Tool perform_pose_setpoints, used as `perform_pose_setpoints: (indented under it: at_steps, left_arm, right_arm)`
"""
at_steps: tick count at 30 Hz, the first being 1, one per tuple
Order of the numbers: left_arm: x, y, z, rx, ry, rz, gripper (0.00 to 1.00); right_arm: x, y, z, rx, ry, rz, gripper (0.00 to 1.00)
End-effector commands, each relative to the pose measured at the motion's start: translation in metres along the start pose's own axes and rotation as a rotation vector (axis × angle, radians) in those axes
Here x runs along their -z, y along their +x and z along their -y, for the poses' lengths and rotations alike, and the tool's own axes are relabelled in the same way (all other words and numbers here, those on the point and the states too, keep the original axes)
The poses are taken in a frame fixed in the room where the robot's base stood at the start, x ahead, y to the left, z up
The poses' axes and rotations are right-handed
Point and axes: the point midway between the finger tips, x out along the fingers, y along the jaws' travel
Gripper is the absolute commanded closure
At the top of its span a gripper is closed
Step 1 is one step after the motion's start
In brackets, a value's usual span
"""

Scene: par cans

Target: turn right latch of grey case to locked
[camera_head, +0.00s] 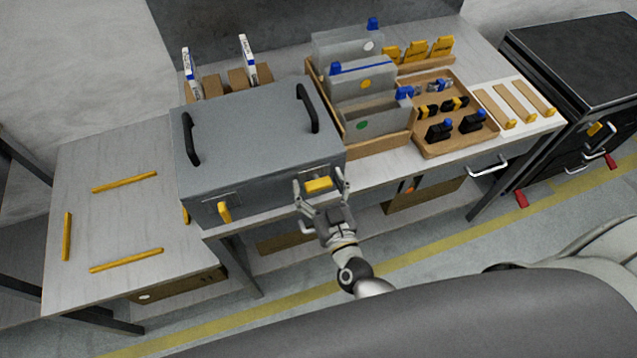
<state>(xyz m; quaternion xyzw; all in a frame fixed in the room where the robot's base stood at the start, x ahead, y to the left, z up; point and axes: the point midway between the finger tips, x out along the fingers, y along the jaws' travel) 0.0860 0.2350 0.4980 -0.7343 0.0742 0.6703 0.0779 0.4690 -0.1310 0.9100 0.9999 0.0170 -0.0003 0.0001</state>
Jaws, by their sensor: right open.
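The grey case (255,135) stands closed on the workbench, with two black handles on its lid. Its right latch (318,185) is a yellow bar on the front face, lying roughly level across. Its left latch (224,212) is also yellow and stands roughly upright. My right gripper (319,181) is open at the right latch, one finger to each side of the yellow bar. I cannot tell whether the fingers touch it. My left gripper is not in view.
A wooden tray (458,147) with black clamps and blue-tipped parts is right of the case. Grey panels (362,80) stand in a wooden rack beside it. A lower table (120,215) with yellow strips is at left. A black cabinet (575,60) is at far right.

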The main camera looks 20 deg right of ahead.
Motion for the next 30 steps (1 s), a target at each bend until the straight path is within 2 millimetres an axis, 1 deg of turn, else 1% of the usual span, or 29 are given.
perform_pose_setpoints:
  at_steps: [2,12,17,23,30]
  left_arm:
    - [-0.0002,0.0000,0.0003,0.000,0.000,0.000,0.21]
    - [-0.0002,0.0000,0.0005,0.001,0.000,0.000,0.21]
    - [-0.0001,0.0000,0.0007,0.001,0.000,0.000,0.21]
    - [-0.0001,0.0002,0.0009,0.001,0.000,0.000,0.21]
    - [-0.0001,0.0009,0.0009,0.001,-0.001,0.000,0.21]
  right_arm:
    - [0.0000,-0.0001,0.0001,0.000,0.000,0.000,0.23]
    - [0.0002,-0.0003,0.0000,0.000,0.000,0.000,0.66]
    - [0.0002,-0.0003,0.0000,0.000,0.006,0.000,0.67]
    - [0.0001,-0.0003,0.0001,0.000,0.058,0.000,0.67]
    - [-0.0002,-0.0004,0.0003,0.001,0.218,0.001,0.67]
